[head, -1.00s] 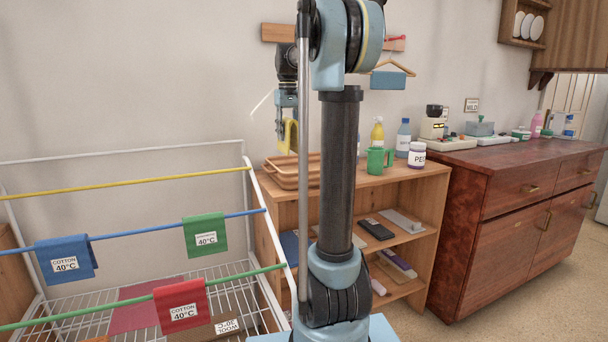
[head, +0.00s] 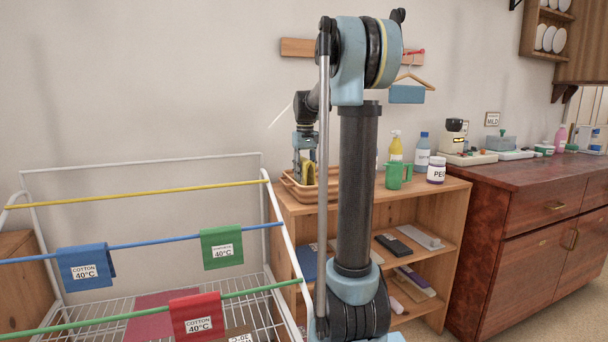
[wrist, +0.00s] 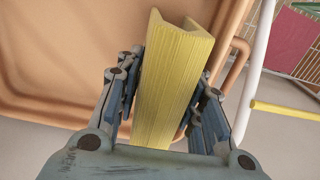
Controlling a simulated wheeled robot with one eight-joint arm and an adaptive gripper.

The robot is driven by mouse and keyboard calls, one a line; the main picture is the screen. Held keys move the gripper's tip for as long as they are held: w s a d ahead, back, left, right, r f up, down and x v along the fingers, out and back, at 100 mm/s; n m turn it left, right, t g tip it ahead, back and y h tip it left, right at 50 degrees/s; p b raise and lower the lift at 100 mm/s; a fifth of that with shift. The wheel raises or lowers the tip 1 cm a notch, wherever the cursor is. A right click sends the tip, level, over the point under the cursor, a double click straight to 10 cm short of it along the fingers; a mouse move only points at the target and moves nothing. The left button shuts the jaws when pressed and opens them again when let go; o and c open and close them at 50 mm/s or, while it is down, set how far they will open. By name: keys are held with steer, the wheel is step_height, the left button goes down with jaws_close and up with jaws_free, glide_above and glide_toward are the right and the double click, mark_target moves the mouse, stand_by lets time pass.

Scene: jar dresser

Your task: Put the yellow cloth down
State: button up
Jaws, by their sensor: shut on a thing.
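The yellow cloth (wrist: 172,85) is folded and held between the fingers of my gripper (wrist: 165,110) in the wrist view. My gripper (head: 305,155) is shut on it and points down over the orange-brown tray (head: 329,187) on the wooden shelf unit. In the wrist view the tray (wrist: 70,50) lies below the cloth, its rim passing behind the cloth's right side. In the head view the cloth (head: 308,171) shows as a small yellow patch, partly hidden. I cannot tell whether it touches the tray.
A drying rack with a yellow bar (head: 140,193), blue cloth (head: 84,268), green cloth (head: 221,247) and red cloth (head: 197,315) stands left of the shelf unit. A green mug (head: 394,176), bottles and a white jar (head: 436,170) stand right of the tray.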

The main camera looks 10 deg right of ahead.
steer(key=o, duration=0.8)
steer(key=shift+r, duration=0.1)
step_height(320, 180, up, 12)
steer(key=shift+f, duration=0.1)
stand_by(0.3)
